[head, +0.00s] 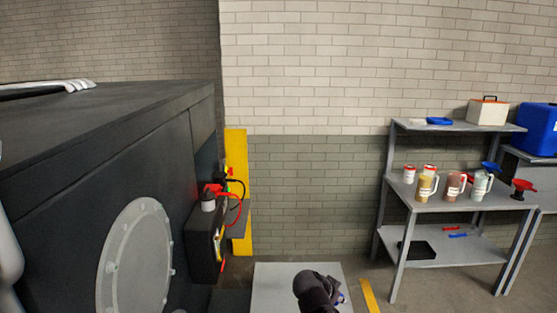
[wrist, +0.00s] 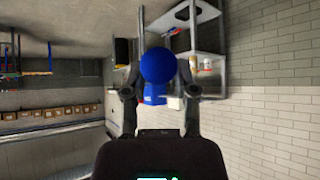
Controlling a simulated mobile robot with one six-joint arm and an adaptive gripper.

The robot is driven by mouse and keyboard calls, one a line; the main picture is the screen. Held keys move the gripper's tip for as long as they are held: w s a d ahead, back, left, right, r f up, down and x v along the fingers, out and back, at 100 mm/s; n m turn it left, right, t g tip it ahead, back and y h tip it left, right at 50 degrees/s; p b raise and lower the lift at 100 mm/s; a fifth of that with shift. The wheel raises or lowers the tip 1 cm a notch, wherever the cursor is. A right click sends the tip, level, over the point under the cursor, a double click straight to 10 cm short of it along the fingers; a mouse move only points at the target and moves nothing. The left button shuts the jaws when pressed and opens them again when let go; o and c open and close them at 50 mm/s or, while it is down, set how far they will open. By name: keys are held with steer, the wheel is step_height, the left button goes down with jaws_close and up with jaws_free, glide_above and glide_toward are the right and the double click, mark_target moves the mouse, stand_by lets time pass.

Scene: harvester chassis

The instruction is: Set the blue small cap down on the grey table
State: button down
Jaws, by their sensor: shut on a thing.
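The blue small cap (wrist: 157,66) shows as a round blue disc between the fingertips of my gripper (wrist: 158,78) in the wrist view. My gripper is shut on it. In the head view my gripper (head: 320,290) is a dark shape at the bottom middle, over the grey table (head: 275,285). Only a sliver of blue shows at its right side there; the rest of the cap is hidden. The grey table's top is pale and flat, and its bare left part is visible. The gap between cap and table top cannot be judged.
The dark chassis (head: 60,200) fills the left, with a box carrying red and black leads (head: 208,245) beside a yellow post (head: 236,185). A grey shelf unit (head: 440,205) with jugs and funnels stands right. The visible table top is clear.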

steer(key=shift+f, duration=0.1)
stand_by(0.3)
step_height(320, 180, down, 9)
steer(key=b, duration=0.9)
steer(key=shift+d, duration=0.2)
